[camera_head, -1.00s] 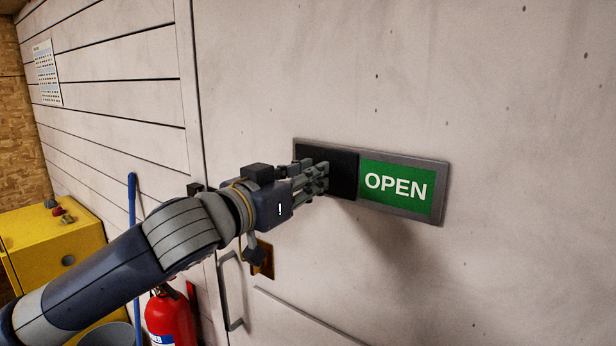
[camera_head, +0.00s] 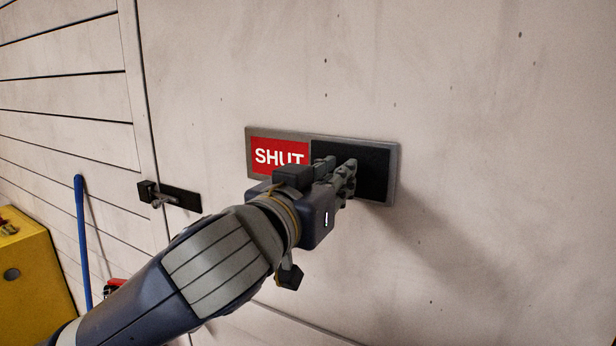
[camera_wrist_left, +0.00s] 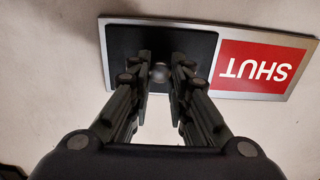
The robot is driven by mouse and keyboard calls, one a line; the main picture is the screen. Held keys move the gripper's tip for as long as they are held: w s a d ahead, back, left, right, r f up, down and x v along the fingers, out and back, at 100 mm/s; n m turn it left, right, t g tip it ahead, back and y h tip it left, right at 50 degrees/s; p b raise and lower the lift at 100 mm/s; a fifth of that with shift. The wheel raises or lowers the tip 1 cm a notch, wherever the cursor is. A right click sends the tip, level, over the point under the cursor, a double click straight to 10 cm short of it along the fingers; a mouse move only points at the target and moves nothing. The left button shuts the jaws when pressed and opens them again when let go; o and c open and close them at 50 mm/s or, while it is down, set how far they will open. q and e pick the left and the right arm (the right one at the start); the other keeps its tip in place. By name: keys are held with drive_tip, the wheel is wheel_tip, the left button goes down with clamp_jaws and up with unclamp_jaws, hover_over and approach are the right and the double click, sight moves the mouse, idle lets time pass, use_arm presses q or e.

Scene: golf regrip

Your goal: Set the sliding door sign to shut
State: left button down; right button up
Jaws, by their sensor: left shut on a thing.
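The door sign is a grey metal frame (camera_head: 322,136) on the pale door, with a black sliding panel (camera_head: 375,172) at its right end in the head view. The red SHUT face (camera_head: 277,152) shows on the left; the green OPEN face is covered. My left gripper (camera_head: 346,174) is at the black panel, with its fingers closed on a small round knob (camera_wrist_left: 160,72) on the panel, seen in the left wrist view. There the red SHUT face (camera_wrist_left: 262,68) appears upside down beside the panel. My right gripper is in neither view.
A dark latch (camera_head: 170,195) is on the door's left edge. A blue pole (camera_head: 82,240) and a yellow cabinet (camera_head: 30,265) stand at the left. The door surface around the sign is clear.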

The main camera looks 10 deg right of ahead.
use_arm(q)
drive_tip(key=shift+s+d, duration=0.1)
drive_tip(key=c, duration=1.7)
unclamp_jaws()
drive_tip(key=shift+o, duration=1.1)
drive_tip(key=shift+d, duration=0.2)
drive_tip(key=shift+s+a, duration=0.1)
drive_tip(key=shift+a, duration=0.05)
drive_tip(key=v, duration=1.1)
drive_tip(key=shift+s+a, duration=0.15)
drive_tip(key=shift+s, duration=0.2)
